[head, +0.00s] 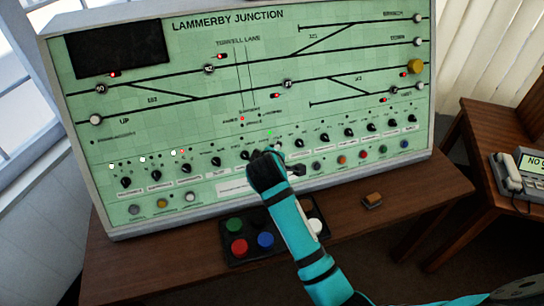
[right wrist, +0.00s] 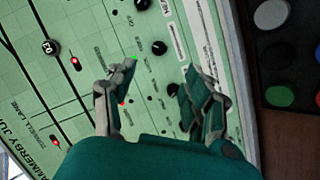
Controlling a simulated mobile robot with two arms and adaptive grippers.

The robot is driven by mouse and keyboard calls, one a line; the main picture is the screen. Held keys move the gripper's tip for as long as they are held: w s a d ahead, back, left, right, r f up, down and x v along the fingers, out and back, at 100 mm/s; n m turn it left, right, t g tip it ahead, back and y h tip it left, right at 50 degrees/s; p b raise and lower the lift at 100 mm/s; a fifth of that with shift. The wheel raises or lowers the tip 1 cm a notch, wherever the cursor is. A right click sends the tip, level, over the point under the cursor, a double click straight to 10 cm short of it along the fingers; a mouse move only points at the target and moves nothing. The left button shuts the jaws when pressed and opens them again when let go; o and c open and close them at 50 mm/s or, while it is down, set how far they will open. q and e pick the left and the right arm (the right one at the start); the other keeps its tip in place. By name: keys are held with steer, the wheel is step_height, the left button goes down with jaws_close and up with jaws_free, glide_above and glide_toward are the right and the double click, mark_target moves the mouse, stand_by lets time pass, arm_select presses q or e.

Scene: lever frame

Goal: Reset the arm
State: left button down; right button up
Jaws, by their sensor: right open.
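The green control panel (head: 185,120), titled Lammerby Junction, stands on the desk with a track diagram and a row of black rotary knobs. My right gripper (head: 276,157) is in front of the lower middle of the panel and hides part of the knob row. In the right wrist view, my right gripper (right wrist: 155,82) has its two fingers spread, with nothing held between them. A black knob (right wrist: 158,47) shows just beyond the fingertips, and the panel (right wrist: 75,100) fills the background. My left gripper is not in view.
A black button box (head: 232,260) with coloured buttons sits on the desk (head: 130,272) below the panel, partly behind my right arm. A telephone (head: 525,170) stands on a wooden side table at the far right.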

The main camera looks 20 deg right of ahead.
stand_by(0.4)
steer(key=s+d+f+m+g+y, duration=0.15)
steer(key=s+f, duration=0.25)
steer(key=s, duration=0.4)
steer(key=s+d+f+m+g, duration=0.2)
steer(key=s+f, duration=0.2)
steer(key=s, duration=0.3)
steer(key=s+f+m+g+y, duration=0.1)
steer(key=s+m+g+y, duration=0.2)
steer(key=s, duration=1.6)
step_height(320, 180, down, 27)
steer(key=g+b, duration=0.1)
steer(key=b, duration=0.1)
steer(key=s+d+f+b, duration=0.1)
steer(key=s+d+f, duration=0.1)
steer(key=s+f, duration=0.7)
steer(key=s+d+f+g+b, duration=0.1)
steer(key=s+f, duration=0.8)
steer(key=f, duration=0.1)
steer(key=shift+d+f+h, duration=0.25)
steer(key=shift+d+h, duration=0.1)
steer(key=shift+h, duration=0.1)
